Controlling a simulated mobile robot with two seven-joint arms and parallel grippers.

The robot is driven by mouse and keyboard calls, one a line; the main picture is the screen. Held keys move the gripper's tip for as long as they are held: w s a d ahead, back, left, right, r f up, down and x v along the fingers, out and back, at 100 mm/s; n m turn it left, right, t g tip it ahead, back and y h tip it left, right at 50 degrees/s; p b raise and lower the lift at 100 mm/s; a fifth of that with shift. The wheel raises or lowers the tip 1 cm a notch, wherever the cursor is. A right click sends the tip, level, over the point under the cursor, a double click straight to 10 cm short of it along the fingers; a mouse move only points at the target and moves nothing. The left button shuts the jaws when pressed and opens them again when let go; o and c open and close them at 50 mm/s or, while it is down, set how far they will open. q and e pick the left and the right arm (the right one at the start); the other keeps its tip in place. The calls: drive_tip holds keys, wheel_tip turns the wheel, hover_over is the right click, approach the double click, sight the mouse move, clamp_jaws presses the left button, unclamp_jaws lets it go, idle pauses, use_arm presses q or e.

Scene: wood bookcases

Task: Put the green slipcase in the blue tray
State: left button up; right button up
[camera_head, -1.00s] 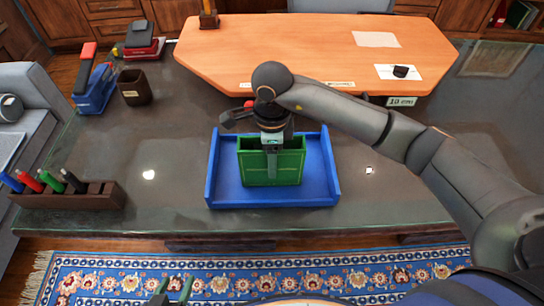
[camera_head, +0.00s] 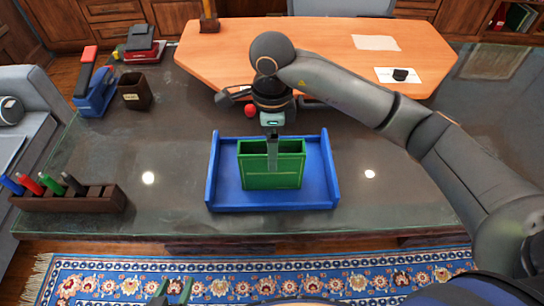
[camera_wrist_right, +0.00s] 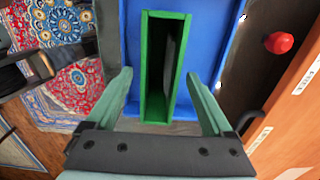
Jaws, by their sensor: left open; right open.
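The green slipcase (camera_head: 255,176) stands upright inside the blue tray (camera_head: 222,202), open side up and apparently empty. My right gripper (camera_head: 272,158) is over the slipcase, its near finger in front of the slipcase's upper part. In the right wrist view my right gripper (camera_wrist_right: 159,78) is open, one finger on each side of the slipcase (camera_wrist_right: 148,62), with visible gaps. The blue tray (camera_wrist_right: 222,40) shows beneath it there. My left gripper (camera_head: 174,290) is open and empty at the bottom edge of the head view, over the rug.
A pen rack (camera_head: 75,202) with several markers stands at the left on the dark desk. A blue and red stapler (camera_head: 95,92) and a brown cup (camera_head: 135,90) stand behind it. A red knob-like object (camera_head: 250,111) is behind the tray. The desk right of the tray is clear.

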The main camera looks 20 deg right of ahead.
use_arm(q)
drive_tip(key=shift+s+a+f, duration=0.25)
drive_tip(key=shift+s+a, duration=0.05)
drive_tip(key=shift+s, duration=0.05)
use_arm(e)
wheel_tip(320, 180, up, 6)
drive_tip(key=shift+r, duration=0.2)
use_arm(q)
drive_tip(key=shift+r, duration=0.1)
